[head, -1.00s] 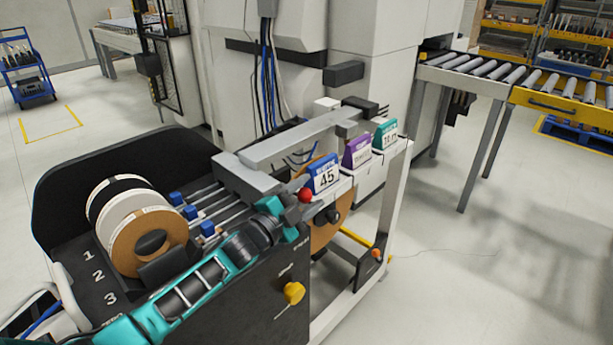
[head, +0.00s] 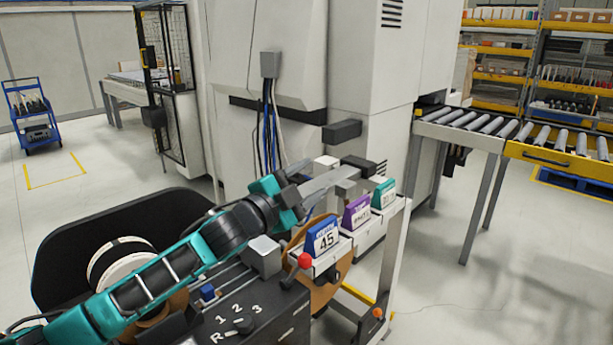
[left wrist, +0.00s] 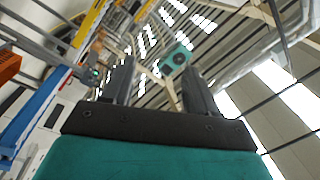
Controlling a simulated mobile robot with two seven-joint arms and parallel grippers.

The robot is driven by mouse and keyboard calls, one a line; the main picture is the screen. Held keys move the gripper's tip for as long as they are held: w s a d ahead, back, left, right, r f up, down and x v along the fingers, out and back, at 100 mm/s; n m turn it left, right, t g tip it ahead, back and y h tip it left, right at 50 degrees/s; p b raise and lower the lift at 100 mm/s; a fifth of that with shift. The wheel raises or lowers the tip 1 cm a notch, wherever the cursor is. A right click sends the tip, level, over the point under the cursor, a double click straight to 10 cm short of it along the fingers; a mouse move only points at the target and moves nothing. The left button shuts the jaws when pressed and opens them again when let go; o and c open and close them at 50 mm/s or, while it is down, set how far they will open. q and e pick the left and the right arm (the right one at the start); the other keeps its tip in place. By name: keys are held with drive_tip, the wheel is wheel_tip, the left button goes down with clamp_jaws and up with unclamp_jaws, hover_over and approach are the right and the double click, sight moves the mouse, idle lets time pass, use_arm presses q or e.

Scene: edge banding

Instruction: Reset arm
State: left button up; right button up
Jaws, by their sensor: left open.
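My left arm, teal and black, reaches in from the lower left of the head view over the edge banding machine. Its gripper (head: 290,192) is raised above the machine's feed end, near the grey bar. In the left wrist view the two dark fingers (left wrist: 158,88) stand apart with nothing between them. That view points up at the ceiling structure. My right gripper is not in view.
Below the arm are tape rolls (head: 122,262), a numbered selector knob (head: 243,325) and a red-ball lever (head: 304,261). Labelled blue (head: 322,237), purple (head: 357,212) and teal (head: 383,194) boxes stand beside it.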

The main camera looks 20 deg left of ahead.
use_arm(q)
drive_tip(key=shift+r, duration=0.3)
drive_tip(key=shift+f, duration=0.15)
drive_tip(key=s+d+f+n+g+y, duration=0.1)
drive_tip(key=s+d+f+n+g, duration=0.15)
drive_tip(key=s+f, duration=0.45)
drive_tip(key=s+d+f+n+g, duration=0.1)
drive_tip(key=s+d+f+n, duration=0.2)
drive_tip(key=f, duration=0.8)
drive_tip(key=s+d+f+n+g+y, duration=0.1)
drive_tip(key=s+f+n, duration=0.2)
drive_tip(key=s+f, duration=0.45)
drive_tip(key=s+f+n+g+y, duration=0.1)
drive_tip(key=s+f+n+g, duration=0.2)
drive_tip(key=s+f, duration=0.6)
drive_tip(key=shift+s+d, duration=0.35)
drive_tip(key=shift+s, duration=0.2)
drive_tip(key=shift+f+n, duration=0.1)
drive_tip(key=shift+n, duration=0.15)
